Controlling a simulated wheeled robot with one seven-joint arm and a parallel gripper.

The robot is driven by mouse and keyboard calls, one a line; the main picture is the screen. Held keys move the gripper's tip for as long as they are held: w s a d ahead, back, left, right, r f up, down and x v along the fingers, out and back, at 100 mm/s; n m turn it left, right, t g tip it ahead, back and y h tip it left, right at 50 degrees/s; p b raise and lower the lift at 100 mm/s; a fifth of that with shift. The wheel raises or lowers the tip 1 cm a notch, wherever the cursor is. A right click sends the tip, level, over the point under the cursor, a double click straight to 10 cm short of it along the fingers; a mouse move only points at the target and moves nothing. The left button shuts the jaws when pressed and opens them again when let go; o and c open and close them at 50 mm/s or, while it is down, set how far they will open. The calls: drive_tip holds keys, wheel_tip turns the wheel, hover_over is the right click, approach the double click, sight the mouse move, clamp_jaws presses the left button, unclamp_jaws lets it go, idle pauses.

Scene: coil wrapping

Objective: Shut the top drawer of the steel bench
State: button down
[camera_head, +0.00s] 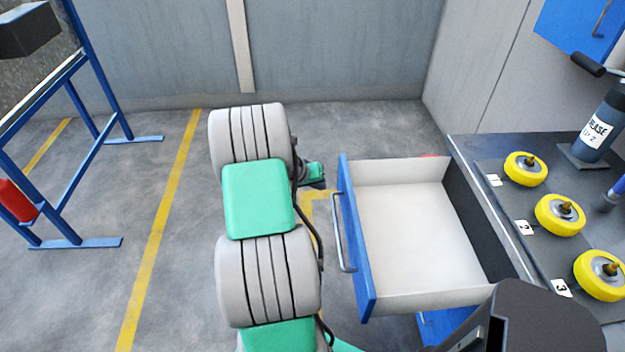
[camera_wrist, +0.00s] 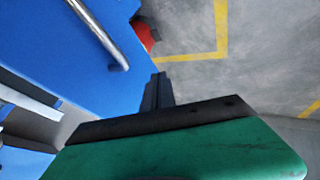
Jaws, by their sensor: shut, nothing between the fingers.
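The top drawer (camera_head: 408,225) of the steel bench (camera_head: 474,143) stands pulled far out to the left in the head view and looks empty. Its blue front (camera_head: 358,245) carries a steel bar handle (camera_head: 338,232) on the outer side. In the wrist view the blue front (camera_wrist: 60,45) and the handle (camera_wrist: 97,32) fill the upper left. My gripper (camera_wrist: 158,85) is shut and empty, with its dark fingers close to the edge of the blue front; I cannot tell whether they touch.
Yellow wheels (camera_head: 560,215) and a grease container (camera_head: 600,125) stand on the bench top at right. A blue frame (camera_head: 85,150) with a red item (camera_head: 17,200) stands at left. The floor between is clear, with yellow lines (camera_head: 160,230). Another blue panel (camera_head: 440,325) shows below the drawer.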

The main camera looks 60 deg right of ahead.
sight(339, 189)
drive_tip(key=shift+s+d+f+p, duration=0.3)
drive_tip(key=shift+s+d, duration=0.4)
drive_tip(key=shift+s, duration=0.25)
drive_tip(key=shift+s+d+f+p, duration=0.15)
drive_tip(key=shift+s+d+p, duration=0.1)
drive_tip(key=shift+s+d, duration=0.55)
drive_tip(key=shift+s+a, duration=0.1)
